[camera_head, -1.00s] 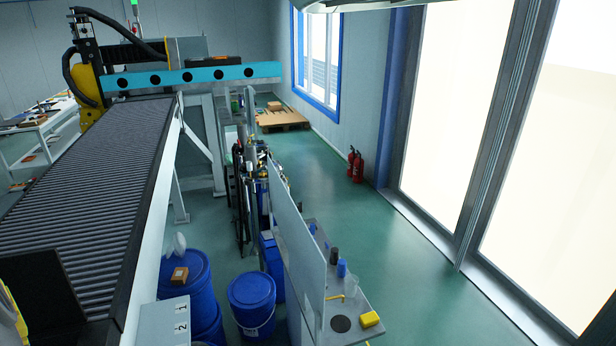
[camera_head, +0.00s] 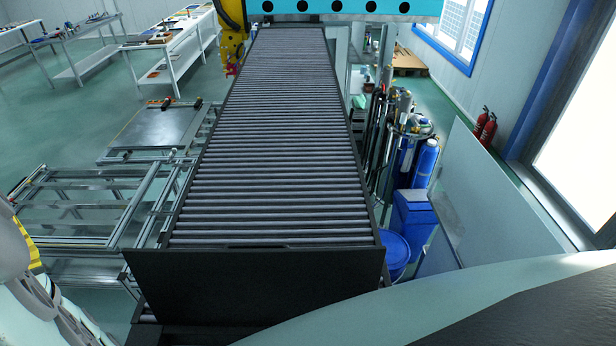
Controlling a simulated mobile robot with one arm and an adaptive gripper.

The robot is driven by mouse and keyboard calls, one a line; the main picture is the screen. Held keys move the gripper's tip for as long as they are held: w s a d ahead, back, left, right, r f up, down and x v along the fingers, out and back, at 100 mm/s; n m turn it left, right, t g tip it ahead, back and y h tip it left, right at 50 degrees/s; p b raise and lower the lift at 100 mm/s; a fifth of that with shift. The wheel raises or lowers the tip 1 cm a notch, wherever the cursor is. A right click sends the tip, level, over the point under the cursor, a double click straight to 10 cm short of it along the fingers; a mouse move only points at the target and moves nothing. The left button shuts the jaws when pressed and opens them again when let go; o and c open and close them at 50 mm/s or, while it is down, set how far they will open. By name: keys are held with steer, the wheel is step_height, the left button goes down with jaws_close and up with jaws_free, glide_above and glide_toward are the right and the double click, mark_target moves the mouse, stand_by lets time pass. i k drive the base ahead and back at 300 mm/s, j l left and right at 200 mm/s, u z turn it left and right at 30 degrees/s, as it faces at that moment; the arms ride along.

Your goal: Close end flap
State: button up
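A flat black end flap (camera_head: 255,285) spans the near end of the long roller bed (camera_head: 275,150). Its broad face is towards me, and its top edge runs across the full width of the bed, slightly wider than it at the left. I cannot tell its exact tilt or whether it is latched. My gripper's fingers are not in view. A pale grey and white jointed part, which seems to be my own arm, shows at the lower left, apart from the flap in the picture.
Metal frames (camera_head: 75,205) and a flat plate (camera_head: 155,127) stand left of the bed. On the right are a blue bin (camera_head: 412,222), gas cylinders (camera_head: 424,163) and a pale upright panel (camera_head: 485,200). A teal gantry beam (camera_head: 340,7) crosses the far end. Green floor shows at the far left.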

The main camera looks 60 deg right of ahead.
mark_target(261, 284)
steer(key=i+j, duration=0.1)
steer(key=i, duration=2.2)
steer(key=i+z, duration=0.15)
steer(key=z, duration=0.3)
steer(key=i+z, duration=0.15)
steer(key=z, duration=0.3)
steer(key=i+j+z, duration=0.1)
steer(key=z, duration=0.35)
steer(key=i+j+z, duration=0.15)
steer(key=z, duration=2.25)
